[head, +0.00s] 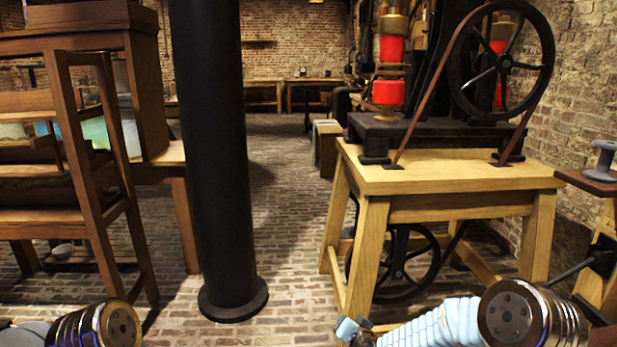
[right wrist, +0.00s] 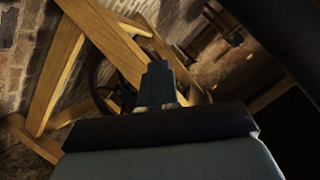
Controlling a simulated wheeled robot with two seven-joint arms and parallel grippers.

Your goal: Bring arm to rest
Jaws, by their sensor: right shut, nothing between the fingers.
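My right gripper (right wrist: 158,78) shows in the right wrist view, with its dark fingers together and nothing between them. It points toward the pale wooden legs of a stand, and I cannot tell the distance. In the head view my right arm lies low along the bottom right edge, its pale blue ribbed part reaching left in front of the stand. A part of my left arm shows at the bottom left corner of the head view. My left gripper is out of view.
A wooden stand (head: 450,178) bears a machine with a black wheel (head: 549,68) and red cylinders (head: 390,49). A black column (head: 207,150) stands left of centre. A dark wooden frame (head: 80,185) is at left. Brick floor (head: 285,225) lies clear between column and stand.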

